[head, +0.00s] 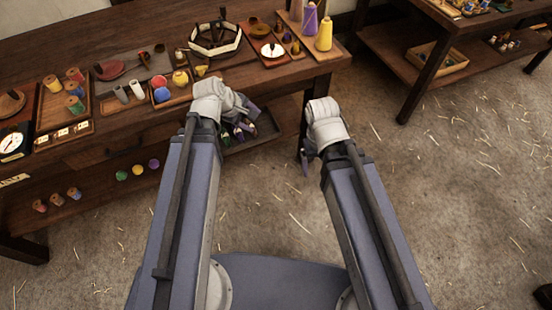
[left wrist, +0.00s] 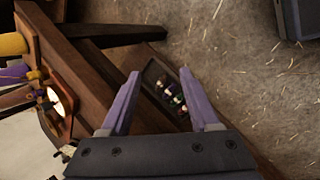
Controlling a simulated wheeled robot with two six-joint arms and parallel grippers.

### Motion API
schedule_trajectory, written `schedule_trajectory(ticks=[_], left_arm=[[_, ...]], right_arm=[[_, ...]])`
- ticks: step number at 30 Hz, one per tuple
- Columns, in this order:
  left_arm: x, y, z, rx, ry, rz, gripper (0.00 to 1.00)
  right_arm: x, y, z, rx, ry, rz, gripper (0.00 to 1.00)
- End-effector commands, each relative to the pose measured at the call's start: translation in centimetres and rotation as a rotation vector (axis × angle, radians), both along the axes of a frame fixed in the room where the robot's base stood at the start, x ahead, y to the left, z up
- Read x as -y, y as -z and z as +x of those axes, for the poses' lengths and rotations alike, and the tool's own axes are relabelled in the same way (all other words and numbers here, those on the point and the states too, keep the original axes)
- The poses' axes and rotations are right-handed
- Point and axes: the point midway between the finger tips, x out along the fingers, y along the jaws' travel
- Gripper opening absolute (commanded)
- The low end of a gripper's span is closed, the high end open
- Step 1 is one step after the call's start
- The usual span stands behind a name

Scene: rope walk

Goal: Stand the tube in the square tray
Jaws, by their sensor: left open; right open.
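Two small pale tube-like pieces, a grey one (head: 121,95) and a whiter one (head: 137,90), stand on the workbench left of centre in the head view. I cannot tell which piece is the tube. A low wooden tray (head: 186,99) with a red and a blue ball is right of them; I cannot tell whether it is the square tray. My left gripper (left wrist: 161,73) is open and empty in the left wrist view, off the bench's front edge. My right gripper (head: 307,165) is open over the floor, right of the bench.
A dark bin (left wrist: 157,82) of small items sits lower down.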

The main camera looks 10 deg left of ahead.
Motion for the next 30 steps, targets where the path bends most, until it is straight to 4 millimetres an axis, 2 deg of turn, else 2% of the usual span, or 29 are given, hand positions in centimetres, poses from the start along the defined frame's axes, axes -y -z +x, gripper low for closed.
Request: schedule_trajectory(ticks=[1, 4, 9, 12, 15, 18, 26, 30], left_arm=[[2.7, 0.9, -1.7, -0.02, 0.208, 0.106, 0.62], [5.9, 2.2, -5.0, -0.058, 0.602, 0.299, 0.62], [8.7, 3.0, -9.5, -0.124, 1.144, 0.522, 0.62], [9.3, 3.0, -11.2, -0.156, 1.353, 0.597, 0.62], [9.6, 3.0, -12.1, -0.176, 1.476, 0.635, 0.62], [9.7, 2.9, -12.4, -0.186, 1.527, 0.651, 0.62], [9.7, 2.9, -12.4, -0.187, 1.534, 0.653, 0.62], [9.7, 2.1, -12.4, -0.186, 1.533, 0.652, 0.62]], right_arm=[[0.0, 0.0, 0.0, 0.0, 0.0, 0.0, 0.88], [0.0, 0.0, 0.0, 0.0, 0.0, 0.0, 0.88], [0.0, 0.0, 0.0, 0.0, 0.0, 0.0, 0.88], [0.0, 0.0, 0.0, 0.0, 0.0, 0.0, 0.88], [0.0, 0.0, 0.0, 0.0, 0.0, 0.0, 0.88], [0.0, 0.0, 0.0, 0.0, 0.0, 0.0, 0.88], [0.0, 0.0, 0.0, 0.0, 0.0, 0.0, 0.88], [0.0, -0.8, 0.0, 0.0, 0.0, 0.0, 0.88]])
